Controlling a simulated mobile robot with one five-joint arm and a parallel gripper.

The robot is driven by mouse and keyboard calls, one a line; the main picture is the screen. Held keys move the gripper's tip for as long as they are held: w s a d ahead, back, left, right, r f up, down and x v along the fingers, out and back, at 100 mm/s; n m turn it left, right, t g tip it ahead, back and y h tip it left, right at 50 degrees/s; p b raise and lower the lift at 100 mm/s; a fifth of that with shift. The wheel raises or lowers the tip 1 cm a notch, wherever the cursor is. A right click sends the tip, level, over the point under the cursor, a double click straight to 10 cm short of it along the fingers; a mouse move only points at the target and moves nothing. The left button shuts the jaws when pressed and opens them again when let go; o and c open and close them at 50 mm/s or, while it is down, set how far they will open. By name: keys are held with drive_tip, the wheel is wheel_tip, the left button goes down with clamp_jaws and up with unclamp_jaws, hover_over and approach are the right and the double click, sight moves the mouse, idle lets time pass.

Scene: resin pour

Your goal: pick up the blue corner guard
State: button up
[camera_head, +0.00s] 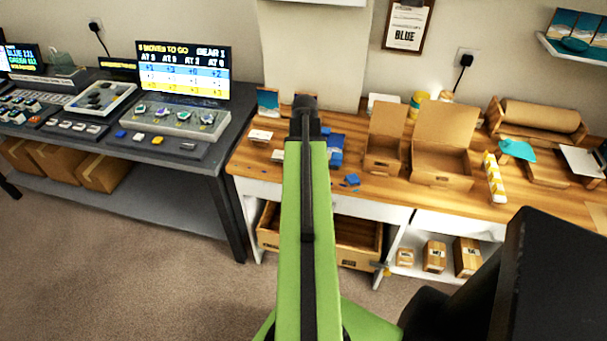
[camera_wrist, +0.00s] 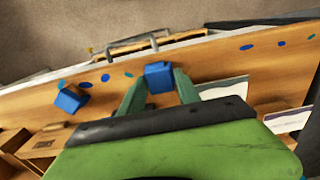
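A small blue block-like piece (camera_wrist: 158,77), which looks like a blue corner guard, is between the two green fingertips of my gripper (camera_wrist: 159,83) in the wrist view. The fingers are apart by about its width; I cannot tell whether they press on it. A second blue piece (camera_wrist: 70,98) lies on the wooden bench to the left in the wrist view. In the head view a small blue piece (camera_head: 352,180) lies on the bench right of my arm. My arm hides the fingertips and the bench beneath them there.
The wooden bench (camera_head: 400,188) has a front edge with blue and teal marks, shown in the wrist view. A blue box (camera_head: 335,147) stands behind the small piece. Open cardboard boxes (camera_head: 440,165) stand to the right. A grey console table (camera_head: 190,155) is at the left.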

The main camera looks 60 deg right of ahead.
clamp_jaws()
drive_tip(key=shift+r+p, duration=0.45)
wheel_tip(320, 180, up, 4)
drive_tip(key=p, duration=0.3)
drive_tip(key=shift+f+p, duration=0.1)
drive_tip(key=shift+p, duration=0.3)
drive_tip(key=s+d+r+p, duration=0.5)
drive_tip(key=s+r+p, duration=0.1)
drive_tip(key=s, duration=0.4)
drive_tip(key=shift+s+r, duration=0.15)
drive_tip(key=shift+s, duration=0.1)
drive_tip(key=shift+w, duration=0.15)
